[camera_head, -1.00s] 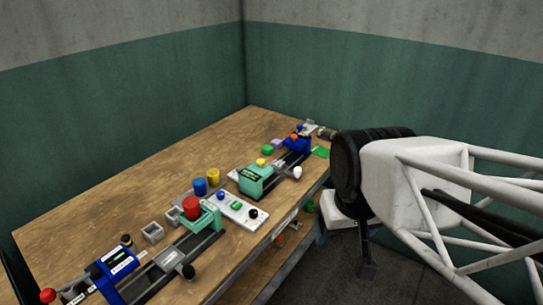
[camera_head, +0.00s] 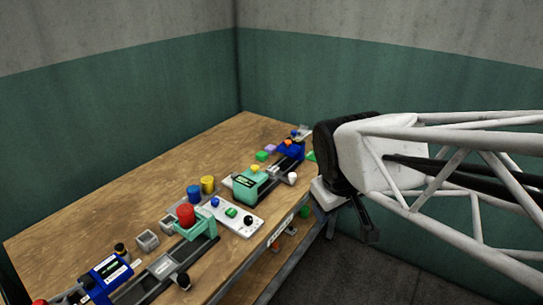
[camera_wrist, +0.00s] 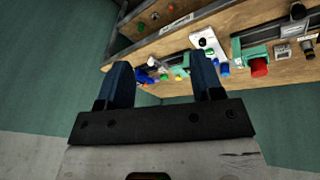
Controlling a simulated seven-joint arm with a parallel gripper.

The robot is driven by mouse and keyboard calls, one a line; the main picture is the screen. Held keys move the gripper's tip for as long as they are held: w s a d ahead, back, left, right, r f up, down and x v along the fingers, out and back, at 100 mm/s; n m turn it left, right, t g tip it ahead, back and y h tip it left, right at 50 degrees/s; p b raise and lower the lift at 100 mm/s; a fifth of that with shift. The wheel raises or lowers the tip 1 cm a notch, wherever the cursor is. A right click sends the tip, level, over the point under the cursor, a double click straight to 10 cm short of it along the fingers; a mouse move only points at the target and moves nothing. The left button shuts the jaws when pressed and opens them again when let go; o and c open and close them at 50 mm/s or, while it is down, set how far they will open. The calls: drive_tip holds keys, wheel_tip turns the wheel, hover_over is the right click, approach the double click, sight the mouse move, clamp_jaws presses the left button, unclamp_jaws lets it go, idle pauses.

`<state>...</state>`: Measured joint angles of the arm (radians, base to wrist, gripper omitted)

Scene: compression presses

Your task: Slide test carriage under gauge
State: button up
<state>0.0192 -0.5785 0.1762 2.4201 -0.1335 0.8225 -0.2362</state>
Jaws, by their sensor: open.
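Two rail fixtures stand on the wooden bench. On the near one, a teal carriage (camera_head: 204,230) carries a red cylinder (camera_head: 186,214) and sits apart from a blue gauge housing (camera_head: 107,277). On the far one, a teal gauge housing (camera_head: 248,184) straddles the rail, with a blue carriage (camera_head: 290,149) bearing an orange piece at its far end. I cannot tell which carriage is meant. My gripper (camera_head: 368,236) is beyond the bench's right edge, away from both. In the wrist view my gripper (camera_wrist: 162,72) is open, with nothing between its fingers.
A white panel (camera_head: 238,217) with knobs lies between the fixtures. Blue (camera_head: 194,194) and yellow (camera_head: 208,185) cylinders and a grey open box (camera_head: 147,240) stand behind the near rail. A lower shelf (camera_head: 270,265) holds small parts. The bench's back left is clear.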

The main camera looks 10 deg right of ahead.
drive_tip(key=w+d+f+n+t+h, duration=0.1)
drive_tip(key=w+d+f+n+t, duration=0.15)
drive_tip(key=w+n, duration=0.8)
drive_tip(key=n+t+y, duration=0.2)
drive_tip(key=n+t, duration=0.1)
drive_tip(key=n, duration=1.9)
hover_over(293, 175)
drive_tip(key=s, duration=0.5)
wheel_tip(293, 175, down, 22)
drive_tip(key=shift+s+a+f, duration=0.1)
drive_tip(key=shift+f, duration=0.1)
drive_tip(key=shift+x, duration=3.8)
clamp_jaws()
